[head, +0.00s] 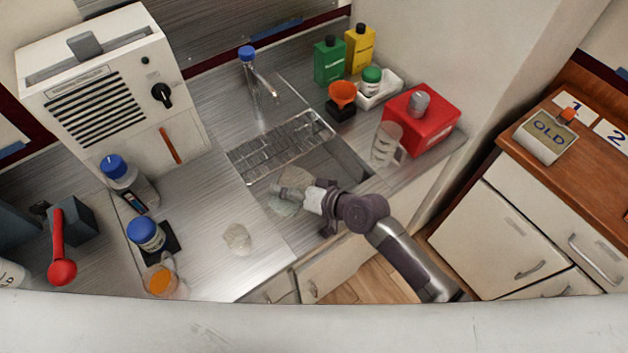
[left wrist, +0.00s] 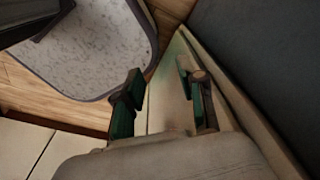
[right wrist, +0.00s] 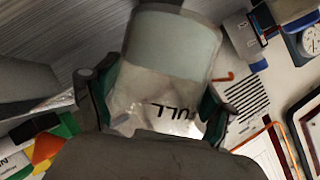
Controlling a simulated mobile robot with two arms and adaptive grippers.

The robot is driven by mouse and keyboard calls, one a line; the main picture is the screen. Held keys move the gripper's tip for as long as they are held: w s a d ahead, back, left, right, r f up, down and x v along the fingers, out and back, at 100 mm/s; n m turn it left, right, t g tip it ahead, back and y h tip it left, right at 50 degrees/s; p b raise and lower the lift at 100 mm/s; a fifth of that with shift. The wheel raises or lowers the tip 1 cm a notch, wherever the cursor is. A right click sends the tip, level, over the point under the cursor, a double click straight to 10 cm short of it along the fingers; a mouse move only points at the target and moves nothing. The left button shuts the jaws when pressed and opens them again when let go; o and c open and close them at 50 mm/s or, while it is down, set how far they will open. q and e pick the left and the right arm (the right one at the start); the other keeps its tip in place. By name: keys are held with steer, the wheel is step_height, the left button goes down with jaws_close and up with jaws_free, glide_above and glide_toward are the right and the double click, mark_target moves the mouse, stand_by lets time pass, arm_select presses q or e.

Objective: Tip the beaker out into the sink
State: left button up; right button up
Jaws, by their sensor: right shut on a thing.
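My right gripper (head: 308,197) is over the sink (head: 345,165) near its front edge, shut on a clear beaker (head: 285,206). In the right wrist view the beaker (right wrist: 165,95) sits between both fingers (right wrist: 155,105). Its lettering, which looks like "FULL", reads upside down there, and a pale green band fills its far part. Its exact tilt, and whether anything is flowing out, I cannot tell. My left gripper (left wrist: 160,105) shows only in the left wrist view, its fingers apart with nothing between them, near pale cabinet panels.
A draining rack (head: 280,145) lies across the sink's back. A clear jug (head: 386,145) and red box (head: 420,118) stand right of the sink. A clear glass piece (head: 237,238) and blue-lidded jar (head: 146,233) are on the left counter. Bare steel lies between.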

steer(key=shift+w+f, duration=0.1)
steer(key=shift+w, duration=0.05)
steer(key=shift+m+b, duration=0.3)
steer(key=shift+b, duration=0.25)
steer(key=shift+f+m+g+y+b, duration=0.35)
steer(key=shift+m+g+y+b, duration=0.2)
steer(key=shift+b, duration=0.3)
steer(key=shift+d+f+m+g+y+b, duration=0.1)
steer(key=shift+f+m+g+y+b, duration=0.4)
steer(key=shift+m+b, duration=0.55)
stand_by(1.8)
steer(key=shift+w+d+r+m+g+y+b, duration=0.25)
steer(key=shift+w+d+r+m+y+b, duration=0.2)
steer(key=shift+w+b, duration=0.25)
stand_by(1.1)
steer(key=shift+w+d+r+m+y+b, duration=0.25)
steer(key=shift+r+m+y+b, duration=0.25)
steer(key=shift+m, duration=0.25)
stand_by(1.1)
